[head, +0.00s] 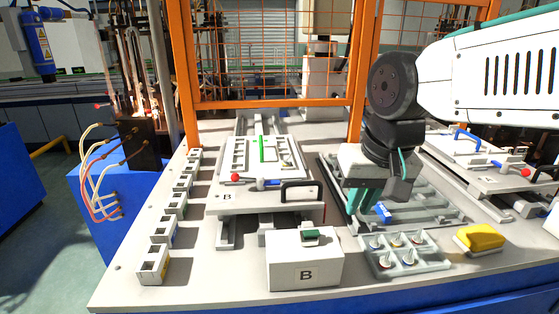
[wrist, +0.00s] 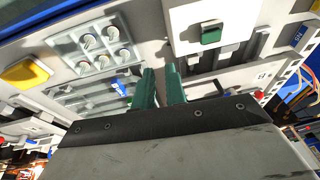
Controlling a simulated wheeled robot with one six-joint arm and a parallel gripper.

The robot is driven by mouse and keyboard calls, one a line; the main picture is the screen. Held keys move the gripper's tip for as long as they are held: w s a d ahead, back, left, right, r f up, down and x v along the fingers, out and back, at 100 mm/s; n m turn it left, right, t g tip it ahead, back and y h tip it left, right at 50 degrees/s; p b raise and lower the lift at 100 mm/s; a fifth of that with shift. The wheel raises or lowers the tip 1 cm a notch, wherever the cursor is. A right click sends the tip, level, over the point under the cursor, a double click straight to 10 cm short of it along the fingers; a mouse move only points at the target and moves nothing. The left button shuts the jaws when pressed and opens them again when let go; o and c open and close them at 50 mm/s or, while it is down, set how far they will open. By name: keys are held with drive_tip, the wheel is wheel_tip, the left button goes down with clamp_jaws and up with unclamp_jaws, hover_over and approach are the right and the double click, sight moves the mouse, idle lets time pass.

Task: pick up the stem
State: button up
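The stems are small, pale, round-topped pieces, several of them standing in a grey tray (head: 432,267) at the front right of the bench. One stem (head: 416,239) shows in the tray's back row. The same tray (wrist: 76,62) is at the upper left of the wrist view, with a stem (wrist: 88,41) in it. My gripper (head: 362,207) has green fingers pointing down, above the bench to the left of and behind the tray. In the wrist view my gripper (wrist: 161,72) shows its two fingers a narrow gap apart with nothing between them. It touches no stem.
A yellow object (head: 481,238) lies to the right of the tray. A black-handled fixture (head: 262,200) stands to the left. Orange fence posts (head: 182,70) rise behind the bench.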

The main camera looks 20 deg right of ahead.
sight(291, 155)
drive_tip(key=w+a+r+m+t, duration=0.1)
drive_tip(key=w+r+m+t, duration=0.15)
drive_tip(key=w, duration=0.85)
drive_tip(key=w+a+r+m+t, duration=0.1)
drive_tip(key=w+m, duration=0.3)
drive_tip(key=w, duration=0.8)
drive_tip(key=shift+y, duration=0.4)
drive_tip(key=x, duration=0.8)
drive_tip(key=shift+d, duration=0.15)
drive_tip(key=shift+r, duration=0.1)
clamp_jaws()
